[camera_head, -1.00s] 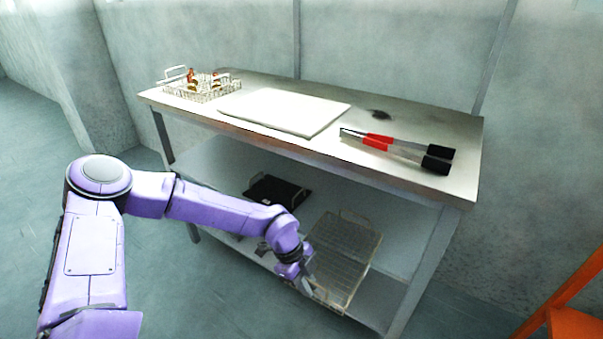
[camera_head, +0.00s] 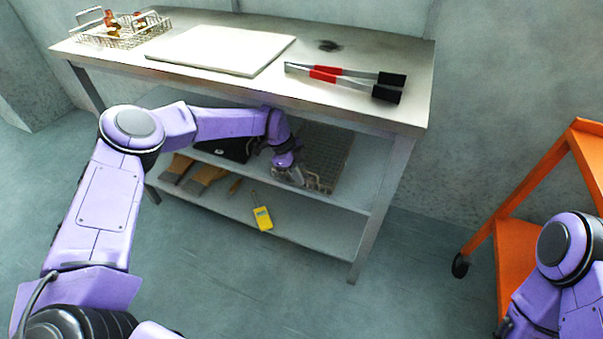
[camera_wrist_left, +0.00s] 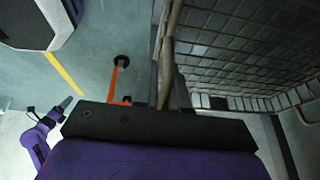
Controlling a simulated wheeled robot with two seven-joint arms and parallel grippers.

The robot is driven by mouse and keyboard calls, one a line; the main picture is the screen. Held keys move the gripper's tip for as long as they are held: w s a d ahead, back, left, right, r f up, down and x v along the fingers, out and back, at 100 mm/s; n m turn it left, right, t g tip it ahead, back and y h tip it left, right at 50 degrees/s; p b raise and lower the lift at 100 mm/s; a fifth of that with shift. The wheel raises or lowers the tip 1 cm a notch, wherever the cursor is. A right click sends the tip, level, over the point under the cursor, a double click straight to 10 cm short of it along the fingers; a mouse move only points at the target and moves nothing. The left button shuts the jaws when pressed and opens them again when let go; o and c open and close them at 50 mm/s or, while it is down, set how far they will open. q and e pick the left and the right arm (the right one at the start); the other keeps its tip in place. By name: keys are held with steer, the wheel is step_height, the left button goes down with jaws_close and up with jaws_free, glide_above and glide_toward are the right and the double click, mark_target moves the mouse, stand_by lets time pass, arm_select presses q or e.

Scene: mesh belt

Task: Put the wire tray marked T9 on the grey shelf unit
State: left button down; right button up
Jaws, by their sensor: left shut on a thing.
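My left gripper (camera_head: 288,170) is shut on the near edge of a wire mesh tray (camera_head: 325,157). The tray is under the worktop, over the middle shelf of the grey metal shelf unit (camera_head: 365,195). I cannot tell whether it touches that shelf. In the left wrist view the fingers (camera_wrist_left: 170,88) close on the tray's rim, and its mesh (camera_wrist_left: 245,50) fills the upper right. No T9 mark is readable. My right arm shows at the lower right; its gripper, small in the left wrist view (camera_wrist_left: 60,108), is unclear.
A black item (camera_head: 225,148) lies beside the held tray. An orange cart (camera_head: 520,260) stands right.

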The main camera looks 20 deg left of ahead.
arm_select(q)
steer(key=shift+w+d+f, duration=0.1)
steer(key=shift+w+f, duration=0.15)
steer(key=shift+w, duration=0.25)
steer(key=shift+w+f, duration=0.2)
steer(key=shift+w, duration=0.3)
steer(key=shift+f, duration=0.35)
steer(key=c, duration=1.5)
jaws_free()
steer(key=shift+f, duration=0.1)
steer(key=o, duration=0.3)
steer(key=shift+o, duration=0.2)
